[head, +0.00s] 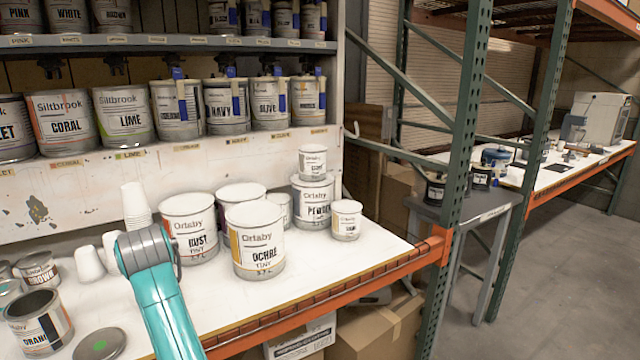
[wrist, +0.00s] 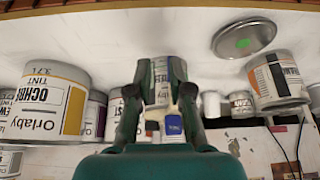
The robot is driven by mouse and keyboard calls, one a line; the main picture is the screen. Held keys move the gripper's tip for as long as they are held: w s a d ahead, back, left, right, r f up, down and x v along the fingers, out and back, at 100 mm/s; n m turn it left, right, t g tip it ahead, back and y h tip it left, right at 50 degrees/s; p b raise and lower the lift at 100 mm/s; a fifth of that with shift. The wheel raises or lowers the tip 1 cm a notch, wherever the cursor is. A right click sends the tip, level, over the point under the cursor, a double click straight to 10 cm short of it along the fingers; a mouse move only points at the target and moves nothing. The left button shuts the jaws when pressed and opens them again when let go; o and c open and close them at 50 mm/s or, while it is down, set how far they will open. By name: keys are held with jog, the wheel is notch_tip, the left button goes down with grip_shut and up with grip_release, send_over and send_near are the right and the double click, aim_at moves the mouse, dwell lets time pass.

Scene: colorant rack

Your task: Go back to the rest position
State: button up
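My arm's teal link (head: 160,290) reaches over the front of the white bench in the head view and hides my gripper there. In the wrist view my gripper (wrist: 160,72) shows its two dark fingers apart, pointing at the bench. The Rust can (head: 190,228) stands just behind and beside the arm.
An open orange can (head: 40,322), a loose lid (head: 100,344) and a brown can (head: 38,270) lie left of my arm. A stack of white cups (head: 136,205) stands behind it. A green rack post (head: 465,130) stands right.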

jog(key=s+d+f+m+t, duration=0.1)
jog(key=d+f, duration=0.8)
jog(key=f, duration=0.4)
jog(key=s+d+f+m+t, duration=0.1)
jog(key=d+f, duration=0.7)
jog(key=f, duration=0.4)
jog(key=s+d+f+m+t, duration=0.1)
jog(key=s+d+f, duration=0.5)
jog(key=d, duration=0.2)
jog(key=s+d+f+t, duration=0.2)
jog(key=s+d+f, duration=0.3)
jog(key=s+d, duration=0.3)
jog(key=s+d+r+m+t, duration=0.1)
jog(key=s+d, duration=0.6)
jog(key=s, duration=0.3)
jog(key=s+d+r+m+t, duration=0.1)
jog(key=s+d+r+t, duration=0.1)
jog(key=s+d, duration=0.55)
jog(key=s+d+r+m+t+h, duration=0.1)
jog(key=s+d+r+t+h, duration=0.1)
jog(key=s+r, duration=1.4)
jog(key=shift+s+d+r+m+h, duration=0.35)
jog(key=shift+s+d+h, duration=0.15)
jog(key=shift+s+d, duration=0.45)
